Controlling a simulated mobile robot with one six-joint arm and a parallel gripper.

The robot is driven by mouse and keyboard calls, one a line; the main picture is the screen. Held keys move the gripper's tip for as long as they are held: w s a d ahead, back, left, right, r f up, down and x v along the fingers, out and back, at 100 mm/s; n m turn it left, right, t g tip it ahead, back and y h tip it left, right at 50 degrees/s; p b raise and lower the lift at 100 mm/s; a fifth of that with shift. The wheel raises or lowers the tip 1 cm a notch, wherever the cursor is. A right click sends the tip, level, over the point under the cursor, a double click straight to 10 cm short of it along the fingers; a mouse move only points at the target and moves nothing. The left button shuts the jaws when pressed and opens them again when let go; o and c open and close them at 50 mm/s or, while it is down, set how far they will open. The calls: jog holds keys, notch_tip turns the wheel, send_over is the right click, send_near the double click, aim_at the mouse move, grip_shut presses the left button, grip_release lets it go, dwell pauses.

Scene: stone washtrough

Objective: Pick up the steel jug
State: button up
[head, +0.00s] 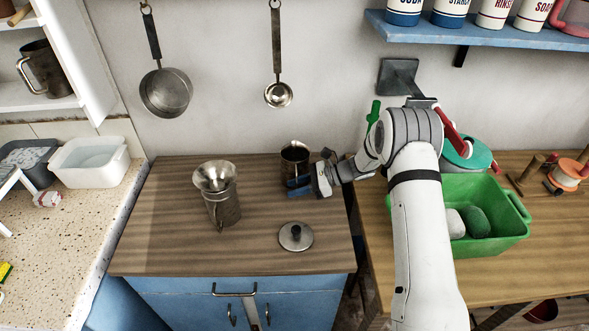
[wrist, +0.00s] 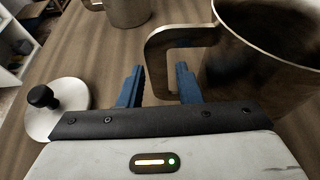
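A dark steel jug (head: 295,158) stands upright near the back of the wooden counter, open at the top. In the wrist view the jug (wrist: 262,55) fills the upper right, and its squared handle (wrist: 158,45) points left. My gripper (head: 299,185) is at the near side of this jug. Its blue fingers (wrist: 159,84) are apart, with the lower part of the handle in the gap between them. I cannot tell whether either finger touches the handle. A second steel jug (head: 224,208), with a funnel (head: 214,175) in its mouth, stands to the left.
A round lid with a black knob (head: 296,237) lies on the counter (head: 165,230) in front. Another jug (head: 45,67) is on the left shelf. A pan (head: 166,92) and a ladle (head: 278,94) hang behind. A green basin (head: 490,250) stands right of my arm.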

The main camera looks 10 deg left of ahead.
grip_shut()
dwell(1.3)
